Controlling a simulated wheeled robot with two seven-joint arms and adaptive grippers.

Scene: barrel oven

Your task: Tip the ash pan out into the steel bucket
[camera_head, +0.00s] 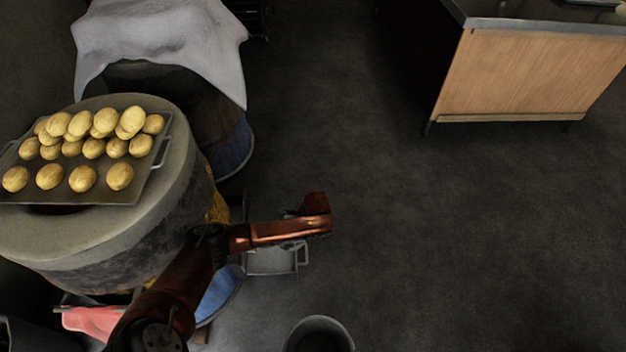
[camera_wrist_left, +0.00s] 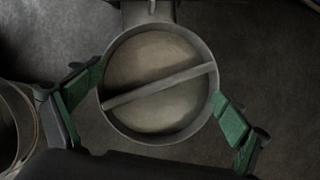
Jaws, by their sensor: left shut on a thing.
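The ash pan (camera_head: 270,262) is a grey metal tray with a loop handle at its right side, beside the oven in the head view. My left arm crosses just above it and hides part of it. In the left wrist view, the green-padded fingers of my left gripper (camera_wrist_left: 160,100) stand on both sides of a round grey rimmed piece with a diagonal bar. How this piece joins the pan is unclear. The steel bucket (camera_head: 318,337) stands on the floor at the bottom of the head view, partly cut off. My right gripper is not in view.
The barrel oven (camera_head: 110,255) stands at the left with a tray of potatoes (camera_head: 140,188) on top. A grey cloth (camera_head: 160,35) hangs behind it. A wooden cabinet (camera_head: 530,75) is at the upper right. The dark floor (camera_head: 450,230) between is clear.

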